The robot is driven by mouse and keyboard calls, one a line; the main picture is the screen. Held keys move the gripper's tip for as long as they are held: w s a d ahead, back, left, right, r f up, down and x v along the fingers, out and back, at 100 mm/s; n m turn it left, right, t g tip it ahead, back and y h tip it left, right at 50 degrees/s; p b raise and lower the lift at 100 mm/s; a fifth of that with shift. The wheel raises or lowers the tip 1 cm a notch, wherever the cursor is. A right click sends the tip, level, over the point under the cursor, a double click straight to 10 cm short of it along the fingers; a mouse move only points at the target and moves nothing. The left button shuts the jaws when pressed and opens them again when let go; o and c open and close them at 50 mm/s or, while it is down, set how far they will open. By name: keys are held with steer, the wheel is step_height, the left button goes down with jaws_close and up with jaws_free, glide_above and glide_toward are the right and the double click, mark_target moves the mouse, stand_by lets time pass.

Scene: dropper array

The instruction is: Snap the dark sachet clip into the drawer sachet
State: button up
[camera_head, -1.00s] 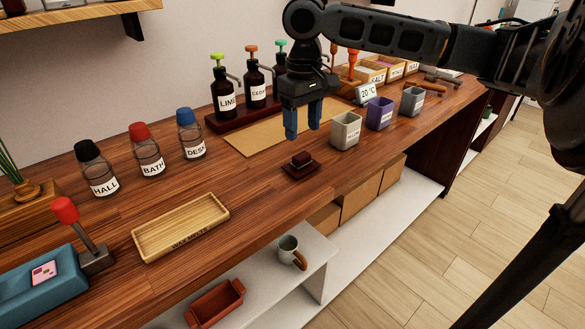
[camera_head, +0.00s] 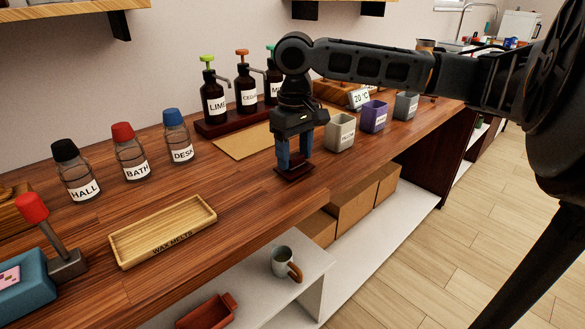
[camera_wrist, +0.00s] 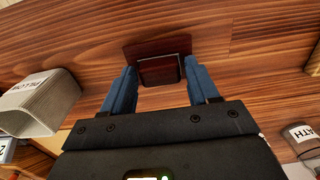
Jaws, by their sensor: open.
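A small dark red block (camera_wrist: 160,71), which looks to be the dark sachet clip, sits on a flat dark red base (camera_wrist: 146,47) on the counter. My gripper (camera_head: 294,166) is open and low over the base, its blue fingers on either side of the block; the wrist view shows small gaps at both sides. In the head view the fingers mostly hide the block. Three open sachet holders stand right of my gripper: pale grey-beige (camera_head: 340,132), purple (camera_head: 374,117) and grey (camera_head: 405,105). Their labels are too small to read surely in the head view.
A tan mat (camera_head: 243,141) and labelled pump bottles (camera_head: 246,92) stand behind my gripper. Capped jars (camera_head: 131,152) and a wax melts tray (camera_head: 163,232) are to the left. The counter's front edge is close, with a mug (camera_head: 284,264) on the shelf below.

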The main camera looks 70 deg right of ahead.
mark_target(294, 155)
steer(key=c, duration=0.8)
steer(key=shift+o, duration=0.2)
step_height(294, 155, up, 5)
steer(key=p, duration=0.5)
